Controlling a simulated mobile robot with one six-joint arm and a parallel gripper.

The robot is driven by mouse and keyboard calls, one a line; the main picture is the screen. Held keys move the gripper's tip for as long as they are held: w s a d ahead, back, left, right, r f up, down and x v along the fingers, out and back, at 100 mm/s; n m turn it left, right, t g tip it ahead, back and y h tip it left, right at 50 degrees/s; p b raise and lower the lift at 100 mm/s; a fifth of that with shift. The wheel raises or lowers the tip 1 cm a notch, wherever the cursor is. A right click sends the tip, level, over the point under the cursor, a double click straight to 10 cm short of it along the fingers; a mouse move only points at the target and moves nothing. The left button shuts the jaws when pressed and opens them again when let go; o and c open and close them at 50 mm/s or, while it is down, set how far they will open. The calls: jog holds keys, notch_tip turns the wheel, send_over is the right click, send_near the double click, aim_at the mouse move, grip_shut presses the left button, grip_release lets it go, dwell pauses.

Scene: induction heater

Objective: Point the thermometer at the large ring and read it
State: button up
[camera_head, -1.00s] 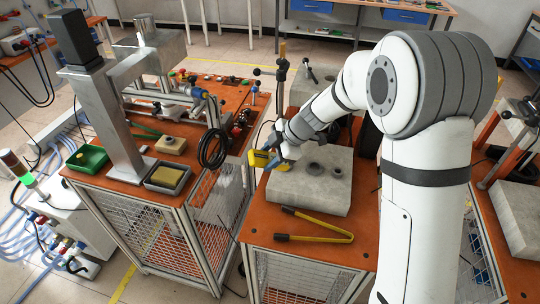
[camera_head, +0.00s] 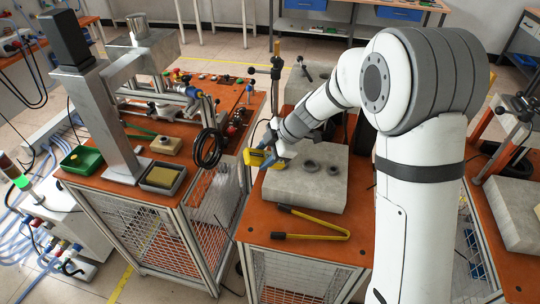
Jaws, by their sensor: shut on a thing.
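My gripper (camera_head: 276,150) is shut on the yellow thermometer (camera_head: 254,157), above the left side of a grey stone block on the right-hand orange table. The thermometer's yellow body points out to the left of the gripper; its display cannot be read at this size. Two dark rings lie on top of the block: the large ring (camera_head: 310,165) and a smaller one (camera_head: 333,168) to its right. Both lie to the right of the gripper and apart from it. The fingertips are too small to make out clearly.
The grey block (camera_head: 310,192) fills the middle of the table. Yellow-handled tongs (camera_head: 313,222) lie at its front. A black cable coil (camera_head: 208,148) hangs at the left table's edge. A green tray (camera_head: 82,159) and a grey tray with a sponge (camera_head: 162,178) stand on the left table.

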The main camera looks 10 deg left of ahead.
notch_tip(320, 180, up, 9)
dwell(0.5)
jog(key=shift+d+f+p, duration=0.1)
jog(key=shift+p, duration=0.7)
